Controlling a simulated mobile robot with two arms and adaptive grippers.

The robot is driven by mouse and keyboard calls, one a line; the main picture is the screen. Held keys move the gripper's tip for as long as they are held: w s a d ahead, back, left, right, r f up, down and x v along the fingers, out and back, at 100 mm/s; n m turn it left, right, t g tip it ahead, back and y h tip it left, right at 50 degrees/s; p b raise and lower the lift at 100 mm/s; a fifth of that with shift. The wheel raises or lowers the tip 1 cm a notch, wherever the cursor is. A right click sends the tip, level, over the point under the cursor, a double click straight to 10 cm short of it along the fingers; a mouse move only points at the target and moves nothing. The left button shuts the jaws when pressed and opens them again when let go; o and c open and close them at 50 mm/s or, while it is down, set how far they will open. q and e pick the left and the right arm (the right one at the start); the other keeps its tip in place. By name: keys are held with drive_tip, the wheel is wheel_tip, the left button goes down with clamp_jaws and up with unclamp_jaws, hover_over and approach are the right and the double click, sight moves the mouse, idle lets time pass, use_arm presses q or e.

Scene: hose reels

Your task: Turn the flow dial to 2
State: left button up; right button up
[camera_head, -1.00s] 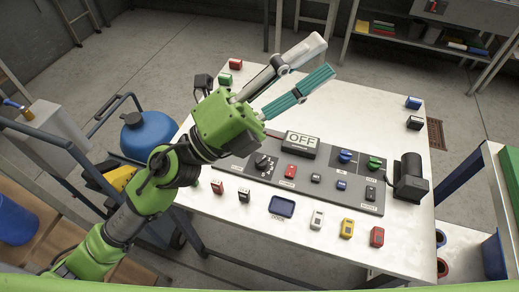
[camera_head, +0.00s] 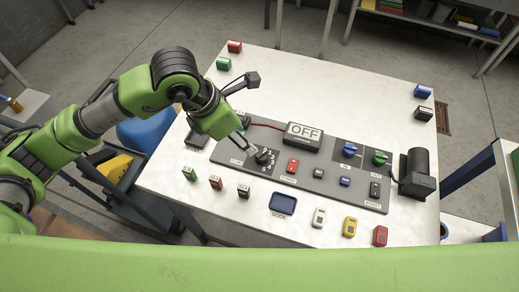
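The flow dial (camera_head: 263,157) is a small black knob on a black plate with white numbers, at the left end of the grey control panel (camera_head: 330,195). I cannot read which number it points at. My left gripper (camera_head: 247,147) reaches down from the upper left, its fingertips right beside the dial. Whether they touch it, and how far apart they are, is too small and partly hidden to tell. The display box (camera_head: 303,136) behind the dial reads OFF. My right gripper is not in view.
The panel also has a red button (camera_head: 293,166), a blue valve knob (camera_head: 349,149) and a green one (camera_head: 380,158). A black motor-like unit (camera_head: 417,173) stands at its right end. Several small coloured blocks line the table's front edge.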

sight(260, 154)
use_arm(q)
drive_tip(key=p+x, duration=0.2)
drive_tip(key=x, duration=1)
drive_tip(key=shift+d+f, duration=0.1)
drive_tip(key=shift+f, duration=0.1)
drive_tip(key=c, duration=1.1)
